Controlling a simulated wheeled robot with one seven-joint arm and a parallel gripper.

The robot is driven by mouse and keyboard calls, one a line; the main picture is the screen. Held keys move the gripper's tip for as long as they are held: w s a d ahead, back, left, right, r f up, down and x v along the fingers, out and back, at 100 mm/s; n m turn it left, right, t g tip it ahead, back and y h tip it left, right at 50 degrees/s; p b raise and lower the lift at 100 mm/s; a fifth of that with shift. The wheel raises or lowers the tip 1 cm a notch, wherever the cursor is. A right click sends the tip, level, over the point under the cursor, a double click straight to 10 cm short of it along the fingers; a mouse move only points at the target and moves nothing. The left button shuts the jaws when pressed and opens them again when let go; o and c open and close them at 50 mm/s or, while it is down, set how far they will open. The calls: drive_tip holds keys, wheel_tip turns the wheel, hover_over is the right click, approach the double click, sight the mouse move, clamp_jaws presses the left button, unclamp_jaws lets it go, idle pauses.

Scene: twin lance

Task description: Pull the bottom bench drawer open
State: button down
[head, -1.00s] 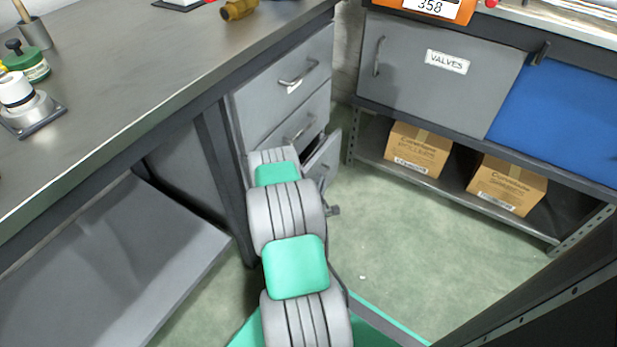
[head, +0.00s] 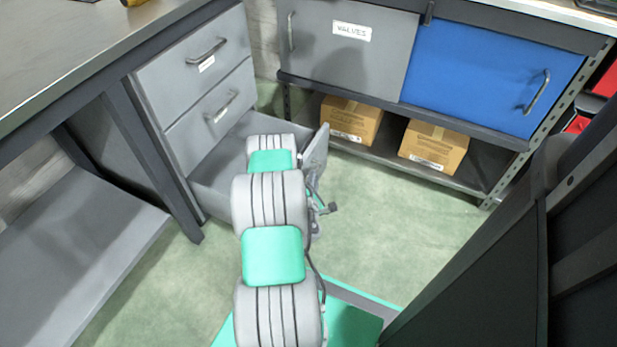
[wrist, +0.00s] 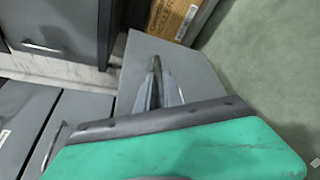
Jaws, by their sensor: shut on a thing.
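The bottom bench drawer (head: 213,180) stands well out from the grey bench cabinet in the head view, with its empty-looking inside showing. Its front panel (head: 316,148) is partly covered by my arm. In the wrist view the grey front panel (wrist: 198,70) lies right behind my fingers. My gripper (wrist: 156,75) is shut on the drawer's handle at that panel. The handle itself is mostly hidden between the fingers, and the head view hides the fingertips behind my arm.
Two shut drawers (head: 195,60) with bar handles sit above. A bench leg (head: 150,160) stands left of the cabinet. A second bench with a grey VALVES door (head: 345,55), a blue door (head: 490,80) and cardboard boxes (head: 432,147) is behind. Green floor (head: 385,225) is clear on the right.

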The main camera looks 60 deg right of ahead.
drive_tip(key=shift+s, duration=0.2)
drive_tip(key=shift+w, duration=0.1)
drive_tip(key=c, duration=1.5)
unclamp_jaws()
drive_tip(key=shift+a, duration=0.1)
drive_tip(key=shift+p+v, duration=0.55)
drive_tip(key=shift+v, duration=3.25)
